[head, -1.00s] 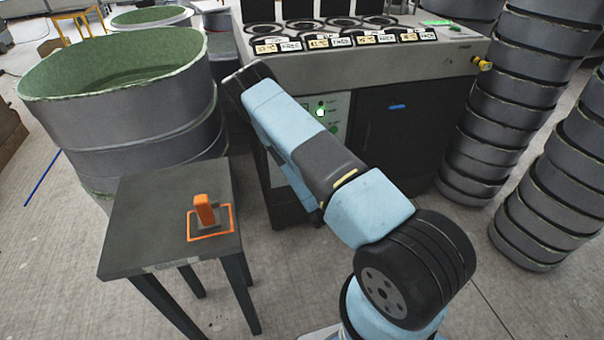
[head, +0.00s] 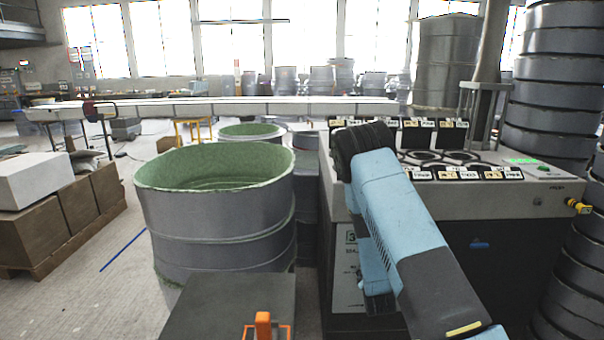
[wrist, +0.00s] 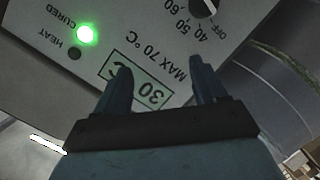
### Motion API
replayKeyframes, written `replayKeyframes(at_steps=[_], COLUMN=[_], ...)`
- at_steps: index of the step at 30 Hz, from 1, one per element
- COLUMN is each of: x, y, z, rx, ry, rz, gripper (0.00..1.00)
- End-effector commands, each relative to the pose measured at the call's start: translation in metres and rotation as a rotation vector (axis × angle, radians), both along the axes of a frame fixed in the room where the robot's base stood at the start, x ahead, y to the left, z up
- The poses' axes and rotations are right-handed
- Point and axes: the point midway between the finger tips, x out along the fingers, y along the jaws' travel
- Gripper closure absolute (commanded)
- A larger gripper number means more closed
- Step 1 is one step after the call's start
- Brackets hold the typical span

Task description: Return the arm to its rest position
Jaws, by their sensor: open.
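My arm rises from the lower right of the head view, bends at its dark top joint, and comes down beside the front of the grey machine (head: 465,215). My gripper is mostly hidden behind the arm there. In the wrist view my gripper (wrist: 163,78) has its two dark fingers apart, with nothing between them. Beyond the fingers is a grey control panel (wrist: 155,30) with a lit green CURED lamp (wrist: 86,34), an unlit HEAT lamp, a 30 °C label and a dark knob (wrist: 204,6).
A small dark table (head: 215,305) holds an orange-handled item (head: 263,325) at the bottom. A large grey drum (head: 215,230) with a green inside stands behind it. Stacked grey rings (head: 555,110) rise at the right.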

Motion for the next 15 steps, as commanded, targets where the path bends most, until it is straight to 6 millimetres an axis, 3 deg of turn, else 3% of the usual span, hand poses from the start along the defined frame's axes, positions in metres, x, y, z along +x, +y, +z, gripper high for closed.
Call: replayKeyframes(at_steps=[1, 7, 15], x=[0.003, 0.007, 0.000], y=[0.000, 0.000, 0.001], z=[0.015, 0.060, 0.123], rx=[0.030, 0.144, 0.290], ry=[0.009, 0.070, 0.153], rz=[-0.014, -0.062, -0.111], gripper=[0.29, 0.29, 0.29])
